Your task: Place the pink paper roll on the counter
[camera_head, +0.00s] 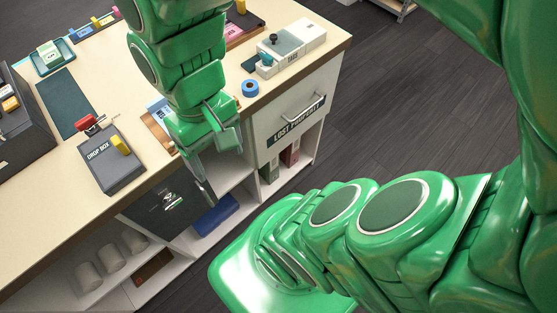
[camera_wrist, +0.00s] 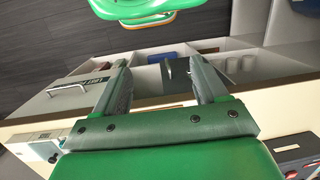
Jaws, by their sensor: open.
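I cannot pick out a pink paper roll in either view. Several whitish paper rolls (camera_head: 110,258) stand on the low shelf under the counter in the head view. They show small in the wrist view (camera_wrist: 232,65). The pale counter (camera_head: 45,228) runs along the left in the head view. My gripper (camera_head: 208,178) is open at the counter's front edge, pointing down in front of the open shelves. In the wrist view its two fingers (camera_wrist: 160,64) are apart, with nothing held between them.
A dark panel (camera_head: 172,203) and a blue folded item (camera_head: 215,215) are close to my gripper. A drop box (camera_head: 111,165), blue tape (camera_head: 250,88) and a white box (camera_head: 283,50) are on the counter. A handled drawer (camera_head: 285,118) is to the right; dark floor (camera_head: 410,110) lies beyond.

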